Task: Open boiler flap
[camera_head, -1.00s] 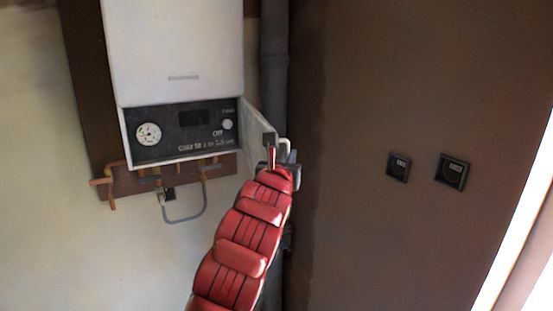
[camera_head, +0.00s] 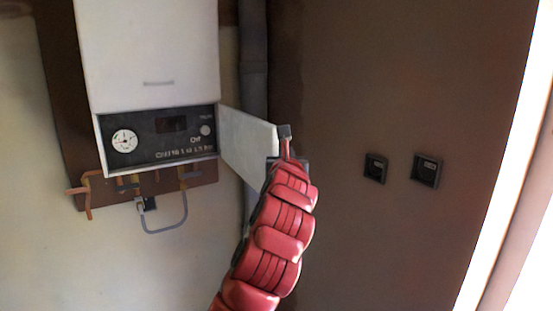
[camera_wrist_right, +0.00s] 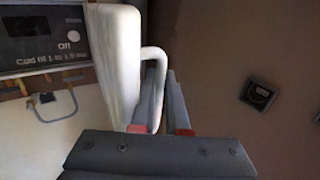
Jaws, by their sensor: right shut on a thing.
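The white boiler (camera_head: 152,55) hangs on the wall, with a dark control panel (camera_head: 160,137) along its bottom. The white flap (camera_head: 247,142) is hinged at the panel's right side and stands swung out, well away from the panel. My right gripper (camera_head: 286,138) is at the flap's free edge. In the right wrist view its jaws (camera_wrist_right: 166,110) are shut on the flap's white handle (camera_wrist_right: 155,75), and the flap (camera_wrist_right: 115,60) shows edge-on beside them. My left gripper is not in view.
Copper pipes and a grey hose (camera_head: 163,228) hang under the boiler. A dark vertical pipe (camera_head: 254,70) runs behind the flap. Two black wall switches (camera_head: 376,168) sit on the brown wall to the right. The space between flap and switches is clear.

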